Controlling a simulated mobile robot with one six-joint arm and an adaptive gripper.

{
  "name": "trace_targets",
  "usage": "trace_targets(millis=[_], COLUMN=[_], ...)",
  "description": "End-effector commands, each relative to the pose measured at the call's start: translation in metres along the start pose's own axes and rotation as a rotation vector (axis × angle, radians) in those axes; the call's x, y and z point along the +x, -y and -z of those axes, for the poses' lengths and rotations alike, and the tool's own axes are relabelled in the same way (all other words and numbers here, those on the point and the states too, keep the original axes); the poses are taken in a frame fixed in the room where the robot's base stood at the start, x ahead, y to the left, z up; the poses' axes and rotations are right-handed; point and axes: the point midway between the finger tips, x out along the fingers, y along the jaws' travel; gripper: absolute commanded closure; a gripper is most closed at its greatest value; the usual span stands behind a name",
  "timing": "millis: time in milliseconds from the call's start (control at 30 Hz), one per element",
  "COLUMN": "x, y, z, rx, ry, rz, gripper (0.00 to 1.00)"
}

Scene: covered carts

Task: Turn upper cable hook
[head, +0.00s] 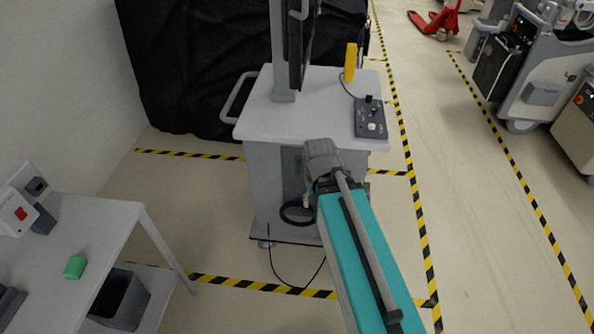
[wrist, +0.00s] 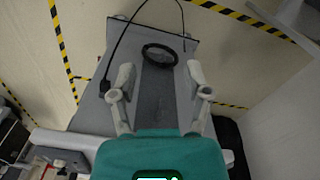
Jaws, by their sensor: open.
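The grey cart (head: 265,185) stands under its white top. A black cable coil (head: 297,213) hangs low on its near side, and the coil also shows in the wrist view (wrist: 160,45). I cannot make out the upper cable hook in either view; my arm covers part of that side in the head view. In the wrist view my gripper (wrist: 159,72) is open and empty. Its two fingers are spread on either side of a dark vertical panel (wrist: 157,95) on the cart, with the coil beyond the fingertips. I cannot tell whether the fingers touch the cart.
A loose black cable (head: 290,284) trails on the floor below the cart. A white side table (head: 105,218) with a green block (head: 75,267) stands at left. A control box (head: 370,118) sits on the cart's top. Bare floor lies between table and cart.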

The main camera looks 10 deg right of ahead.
Motion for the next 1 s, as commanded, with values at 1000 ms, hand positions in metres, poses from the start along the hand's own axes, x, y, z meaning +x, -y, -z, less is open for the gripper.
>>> trace_targets(millis=[1000], x=[0.113], y=[-0.059], z=[0.090], rx=[-0.892], ry=[-0.231], rz=[-0.812], gripper=[0.38])
